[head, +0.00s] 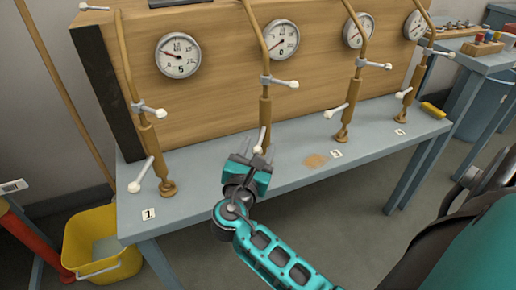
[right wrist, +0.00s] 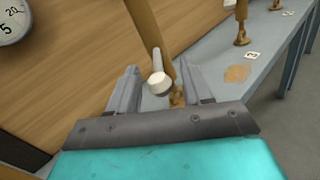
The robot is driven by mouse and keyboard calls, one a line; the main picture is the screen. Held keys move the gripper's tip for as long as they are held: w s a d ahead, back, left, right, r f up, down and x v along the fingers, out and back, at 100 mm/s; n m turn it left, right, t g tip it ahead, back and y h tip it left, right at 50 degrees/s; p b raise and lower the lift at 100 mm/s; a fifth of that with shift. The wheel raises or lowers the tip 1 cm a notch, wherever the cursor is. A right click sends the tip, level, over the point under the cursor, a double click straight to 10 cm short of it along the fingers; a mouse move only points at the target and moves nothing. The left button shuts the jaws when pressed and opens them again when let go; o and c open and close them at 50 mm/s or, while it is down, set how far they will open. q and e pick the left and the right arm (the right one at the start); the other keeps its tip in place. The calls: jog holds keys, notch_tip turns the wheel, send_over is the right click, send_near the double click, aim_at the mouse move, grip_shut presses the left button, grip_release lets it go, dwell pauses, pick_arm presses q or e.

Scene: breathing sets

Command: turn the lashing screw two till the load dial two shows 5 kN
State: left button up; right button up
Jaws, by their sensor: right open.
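Lashing screw two (head: 265,112) is the second brown upright from the left, a rod with a thicker sleeve standing on the bench. Its lower lever ends in a white knob (head: 258,149). Load dial two (head: 282,39) is the round white gauge on the wooden block above it; its reading is too small to tell. My right gripper (head: 262,157) is open in front of the screw's foot. In the right wrist view the white knob (right wrist: 159,84) shows between the two spread fingers, with the brown sleeve behind it; contact cannot be told. My left gripper is not in view.
Lashing screw one (head: 153,135) stands left and screw three (head: 348,105) right, both with protruding levers. The bench (head: 215,222) has a brown stain (head: 314,160). A yellow bucket (head: 100,245) stands at left. A side table (head: 480,60) holds small parts.

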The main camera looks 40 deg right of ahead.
jog(key=shift+c, duration=0.2)
grip_shut()
dwell(0.4)
